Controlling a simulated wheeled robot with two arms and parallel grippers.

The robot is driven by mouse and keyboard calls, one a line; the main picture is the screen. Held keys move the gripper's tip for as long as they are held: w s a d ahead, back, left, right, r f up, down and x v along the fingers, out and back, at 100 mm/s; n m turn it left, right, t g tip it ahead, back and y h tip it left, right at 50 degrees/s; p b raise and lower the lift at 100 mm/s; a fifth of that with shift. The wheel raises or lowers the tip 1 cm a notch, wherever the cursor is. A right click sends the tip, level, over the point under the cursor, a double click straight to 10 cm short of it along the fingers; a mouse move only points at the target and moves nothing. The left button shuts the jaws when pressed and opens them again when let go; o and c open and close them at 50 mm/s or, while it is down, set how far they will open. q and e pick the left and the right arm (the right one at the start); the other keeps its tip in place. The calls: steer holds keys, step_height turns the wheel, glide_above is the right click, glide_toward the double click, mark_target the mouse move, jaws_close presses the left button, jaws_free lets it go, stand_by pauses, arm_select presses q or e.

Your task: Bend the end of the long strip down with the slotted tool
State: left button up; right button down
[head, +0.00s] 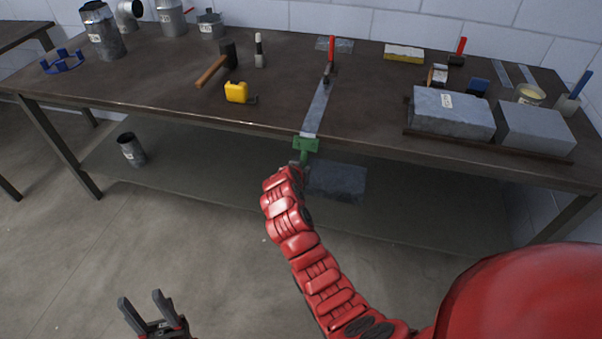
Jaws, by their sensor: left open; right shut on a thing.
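The long metal strip (317,108) lies on the dark workbench, with its near end at the front edge. A red-handled clamp (331,65) stands on its far part. The green slotted tool (306,145) is at the strip's near end, just past the bench edge. Whether the strip sits inside the slot is too small to tell. My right gripper (300,168) is shut on the green tool from below and in front; its fingers are mostly hidden by my red arm. My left gripper (141,306) is open and empty, low over the floor at the lower left, away from the bench.
On the workbench (150,85) are a hammer (218,65), a yellow tape measure (237,92) and metal cans (103,32) to the left. Grey blocks (452,113) stand at the right.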

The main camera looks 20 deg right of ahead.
steer(key=shift+w+d+f+b, duration=0.1)
steer(key=shift+d+f+b, duration=0.05)
steer(key=shift+f+b, duration=0.15)
steer(key=shift+r, duration=0.15)
steer(key=shift+w, duration=0.1)
steer(key=shift+w+d+f+t+h+b, duration=0.2)
steer(key=shift+f+t+h+b, duration=0.15)
steer(key=shift+b, duration=0.7)
steer(key=shift+w+d+f+t+b, duration=0.15)
steer(key=shift+w+t+b, duration=0.1)
steer(key=shift+b, duration=0.75)
steer(key=shift+r, duration=0.25)
